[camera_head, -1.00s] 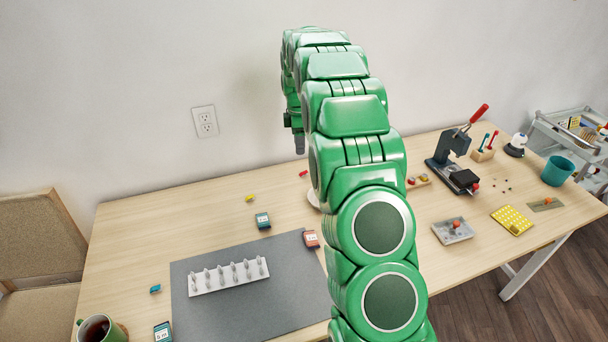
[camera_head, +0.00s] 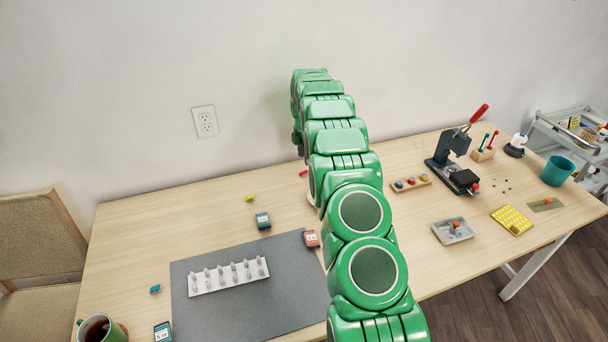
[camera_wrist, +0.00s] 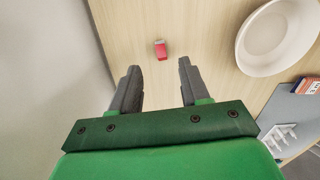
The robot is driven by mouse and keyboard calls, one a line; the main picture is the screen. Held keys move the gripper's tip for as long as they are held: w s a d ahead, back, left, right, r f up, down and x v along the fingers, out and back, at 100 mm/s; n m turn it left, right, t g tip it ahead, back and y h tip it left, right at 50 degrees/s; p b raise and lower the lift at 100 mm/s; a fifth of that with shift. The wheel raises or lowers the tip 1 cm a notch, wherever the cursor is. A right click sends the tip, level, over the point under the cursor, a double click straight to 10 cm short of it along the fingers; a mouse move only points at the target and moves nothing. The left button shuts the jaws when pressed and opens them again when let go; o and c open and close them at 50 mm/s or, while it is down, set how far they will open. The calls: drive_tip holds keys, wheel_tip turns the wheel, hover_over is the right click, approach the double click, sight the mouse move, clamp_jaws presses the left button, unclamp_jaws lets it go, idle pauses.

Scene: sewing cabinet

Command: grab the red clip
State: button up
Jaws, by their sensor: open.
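The red clip (camera_wrist: 161,50) lies on the wooden table in the wrist view, ahead of my gripper and roughly in line with the gap between its fingers. In the head view a small red piece of the clip (camera_head: 303,173) shows just left of my arm. My gripper (camera_wrist: 157,72) is open and empty, its two grey fingers apart and short of the clip. In the head view the fingers are mostly hidden by my arm.
A white dish (camera_wrist: 243,45) stands right of the clip. A grey mat (camera_head: 285,290) carries a white rack (camera_head: 228,286). The wall is close behind the table.

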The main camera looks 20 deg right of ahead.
sight(304, 172)
drive_tip(key=shift+s+a+f, duration=0.1)
drive_tip(key=shift+a+f, duration=0.05)
drive_tip(key=shift+f, duration=1.5)
drive_tip(key=shift+a+f, duration=0.1)
drive_tip(key=shift+f, duration=1.55)
drive_tip(key=shift+c, duration=0.3)
clamp_jaws()
